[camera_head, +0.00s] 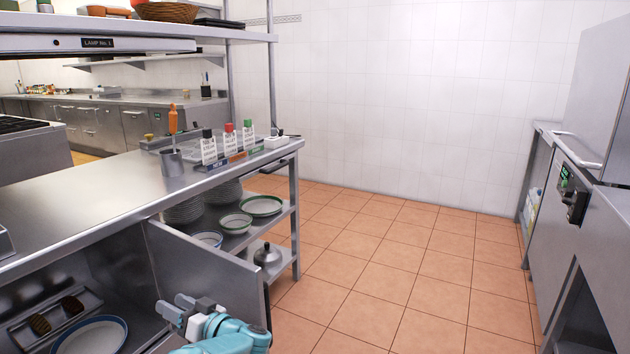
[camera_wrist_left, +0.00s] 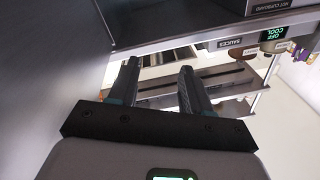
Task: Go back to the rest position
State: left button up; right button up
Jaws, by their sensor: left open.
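My left gripper (camera_head: 180,308) shows at the bottom of the head view, in front of the open steel cabinet door (camera_head: 205,262). In the left wrist view its two dark fingers (camera_wrist_left: 158,80) are apart with nothing between them. My right gripper is in neither view.
A steel counter (camera_head: 100,190) runs along the left, with sauce bottles (camera_head: 228,140) at its far end. Bowls and plates (camera_head: 236,222) stand on the shelves below. A plate (camera_head: 90,338) lies in the open cabinet. The tiled floor (camera_head: 400,270) is clear; steel units (camera_head: 585,215) stand at right.

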pick_arm(q)
jog(key=s+f+m+t+h, duration=0.2)
jog(key=f+m+h, duration=0.25)
jog(key=f, duration=0.45)
jog(key=s+f+m+t+h, duration=0.25)
jog(key=f+h, duration=0.25)
jog(key=f, duration=0.4)
jog(key=s+d+f+m+g+h, duration=0.1)
jog(key=s+d+f+g+h, duration=0.2)
jog(key=s, duration=0.4)
jog(key=s+d+f+g+h, duration=0.1)
jog(key=s+d+f+h, duration=0.2)
jog(key=s+d+f, duration=0.25)
jog(key=s+d+f+m+g+h, duration=0.1)
jog(key=s+d+f+g+h, duration=0.1)
jog(key=s+d+f, duration=0.35)
jog(key=s+d+n+g+h, duration=0.1)
jog(key=s+d+g+h, duration=0.15)
jog(key=s, duration=0.55)
jog(key=s+d+n+g+h, duration=0.1)
jog(key=s+d+g, duration=0.2)
jog(key=s, duration=0.5)
notch_tip(320, 180, up, 20)
jog(key=p, duration=1.9)
jog(key=shift+s+a+f+g, duration=0.15)
jog(key=shift+s+g, duration=0.05)
jog(key=shift+g, duration=0.1)
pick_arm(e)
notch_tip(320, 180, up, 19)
